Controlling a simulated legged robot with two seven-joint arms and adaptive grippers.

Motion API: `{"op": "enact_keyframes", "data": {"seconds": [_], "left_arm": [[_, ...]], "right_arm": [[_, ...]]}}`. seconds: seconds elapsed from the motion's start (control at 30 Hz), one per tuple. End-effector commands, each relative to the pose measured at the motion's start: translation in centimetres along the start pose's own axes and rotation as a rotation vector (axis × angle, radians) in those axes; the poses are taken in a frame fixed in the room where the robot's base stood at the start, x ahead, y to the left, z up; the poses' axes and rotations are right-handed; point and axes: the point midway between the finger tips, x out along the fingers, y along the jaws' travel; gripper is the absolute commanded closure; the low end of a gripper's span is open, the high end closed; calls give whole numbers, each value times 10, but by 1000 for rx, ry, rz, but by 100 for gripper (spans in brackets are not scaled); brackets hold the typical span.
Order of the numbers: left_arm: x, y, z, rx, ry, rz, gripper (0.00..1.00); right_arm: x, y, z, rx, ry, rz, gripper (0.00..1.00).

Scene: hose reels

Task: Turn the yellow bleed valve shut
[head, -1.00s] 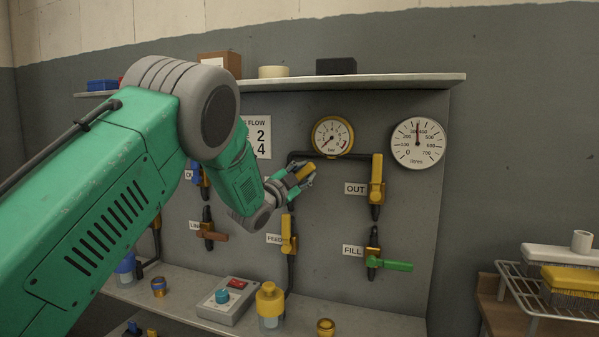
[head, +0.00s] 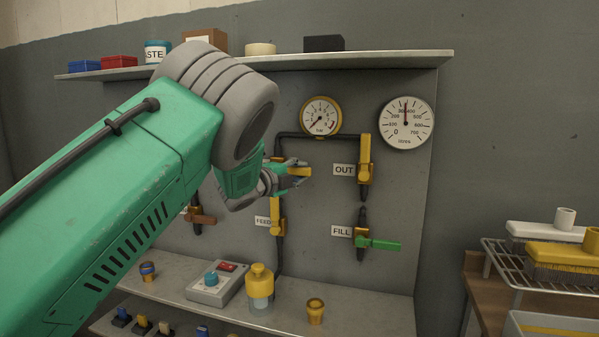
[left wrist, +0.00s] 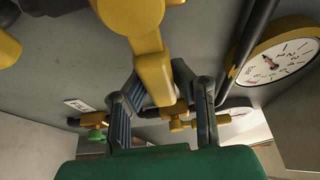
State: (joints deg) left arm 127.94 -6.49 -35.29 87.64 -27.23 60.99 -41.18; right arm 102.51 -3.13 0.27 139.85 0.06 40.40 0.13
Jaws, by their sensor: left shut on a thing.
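My left gripper (head: 294,175) is shut on the yellow lever (head: 299,171) of a valve on the grey panel. The lever points right, about level, in the head view. In the left wrist view the lever (left wrist: 155,78) runs between the two fingers of my gripper (left wrist: 158,90). Its round yellow hub (left wrist: 130,14) shows at the top. My arm hides the left part of this valve and any label beside it in the head view. My right gripper is not in view.
The yellow FEED valve (head: 278,221) sits just below the gripper. The yellow OUT valve (head: 365,157) and green-handled FILL valve (head: 380,244) are to the right. A dark pipe and yellow-rimmed gauge (head: 321,116) are above. A yellow-capped bottle (head: 260,287) stands on the lower shelf.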

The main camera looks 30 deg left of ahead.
Motion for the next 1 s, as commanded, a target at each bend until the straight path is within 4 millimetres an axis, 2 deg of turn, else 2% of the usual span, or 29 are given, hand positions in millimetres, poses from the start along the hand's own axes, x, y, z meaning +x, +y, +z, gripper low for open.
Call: {"op": "enact_keyframes", "data": {"seconds": [0.03,0.53,0.57,0.6,1.0], "left_arm": [[0,7,-3,10,5,14,100],[0,10,-3,25,6,25,100],[0,11,-3,25,6,25,74],[0,11,-3,24,5,25,60],[-5,5,0,24,2,14,59]], "right_arm": [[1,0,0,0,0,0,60],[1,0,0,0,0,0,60],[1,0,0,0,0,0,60],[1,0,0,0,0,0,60],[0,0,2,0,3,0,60]]}}
